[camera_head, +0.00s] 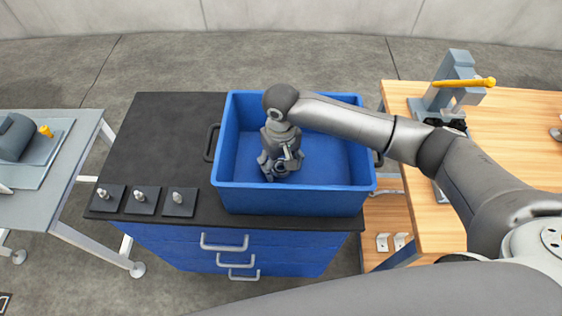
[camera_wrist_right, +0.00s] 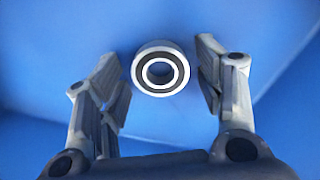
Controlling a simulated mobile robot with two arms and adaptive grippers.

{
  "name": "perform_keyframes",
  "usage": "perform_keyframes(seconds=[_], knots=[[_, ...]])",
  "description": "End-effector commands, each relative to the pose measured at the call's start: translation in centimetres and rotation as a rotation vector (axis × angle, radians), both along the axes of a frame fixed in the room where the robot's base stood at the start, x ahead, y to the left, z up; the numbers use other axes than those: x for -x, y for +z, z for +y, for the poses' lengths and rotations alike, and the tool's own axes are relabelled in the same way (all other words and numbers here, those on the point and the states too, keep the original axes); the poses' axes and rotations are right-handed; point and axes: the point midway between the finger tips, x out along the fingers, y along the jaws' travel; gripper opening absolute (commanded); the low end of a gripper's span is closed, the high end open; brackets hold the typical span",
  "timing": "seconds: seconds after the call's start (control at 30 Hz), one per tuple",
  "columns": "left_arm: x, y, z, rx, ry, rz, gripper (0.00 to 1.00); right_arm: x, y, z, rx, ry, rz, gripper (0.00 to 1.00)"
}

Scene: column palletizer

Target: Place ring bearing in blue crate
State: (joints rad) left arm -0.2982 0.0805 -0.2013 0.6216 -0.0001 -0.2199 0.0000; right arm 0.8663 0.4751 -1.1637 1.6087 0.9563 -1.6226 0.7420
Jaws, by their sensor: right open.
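The blue crate (camera_head: 292,200) stands on the dark top of a blue drawer cabinet. My right gripper (camera_head: 282,172) reaches down inside the crate, left of its middle. In the right wrist view the ring bearing (camera_wrist_right: 160,69), a silver ring with a dark band and an open centre, shows against the blue of the crate. The fingers of my right gripper (camera_wrist_right: 158,82) are open on either side of it, with a visible gap on each side. In the head view the bearing is hidden by the gripper. My left gripper is not in view.
Several small dark plates with metal pegs (camera_head: 145,195) sit at the cabinet's front left. A grey table (camera_head: 45,205) stands at the left. A wooden workbench (camera_head: 520,135) with a grey press (camera_head: 455,80) stands at the right.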

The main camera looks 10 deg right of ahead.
Motion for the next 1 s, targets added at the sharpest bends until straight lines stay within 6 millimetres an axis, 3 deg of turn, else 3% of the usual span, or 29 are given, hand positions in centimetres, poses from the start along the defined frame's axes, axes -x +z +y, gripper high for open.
perform_keyframes(seconds=[0.27,0.7,1.0], knots=[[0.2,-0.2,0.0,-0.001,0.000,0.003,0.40,-0.1,0.7,0.0,0.000,0.001,-0.002,0.61],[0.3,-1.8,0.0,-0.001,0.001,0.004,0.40,-0.1,9.2,0.1,-0.001,0.001,-0.004,0.61],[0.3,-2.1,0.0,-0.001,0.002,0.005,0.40,0.0,12.2,0.1,-0.001,0.000,0.000,0.61]])
